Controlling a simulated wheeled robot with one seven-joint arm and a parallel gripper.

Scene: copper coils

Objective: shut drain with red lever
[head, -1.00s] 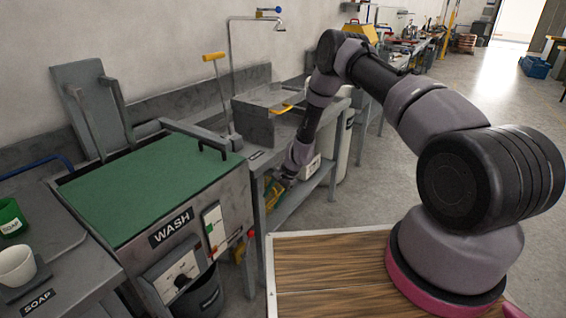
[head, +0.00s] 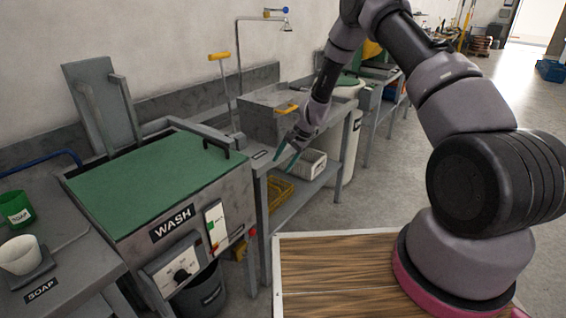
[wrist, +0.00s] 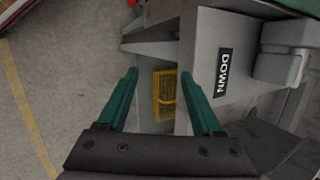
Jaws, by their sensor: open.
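The red lever (head: 252,233) shows as a small red piece at the lower right of the wash tank (head: 158,238), above a yellow part. A red tip (wrist: 131,2) is cut by the top edge of the wrist view. Which part of the drain it joins, and its setting, are too small to tell. My gripper (head: 285,155) is beside the bench to the right of the tank, higher than the red piece and apart from it. In the wrist view my gripper (wrist: 159,73) has its two teal fingers spread with nothing between them.
A dark bucket (head: 205,290) stands under the tank. Open floor lies to the right.

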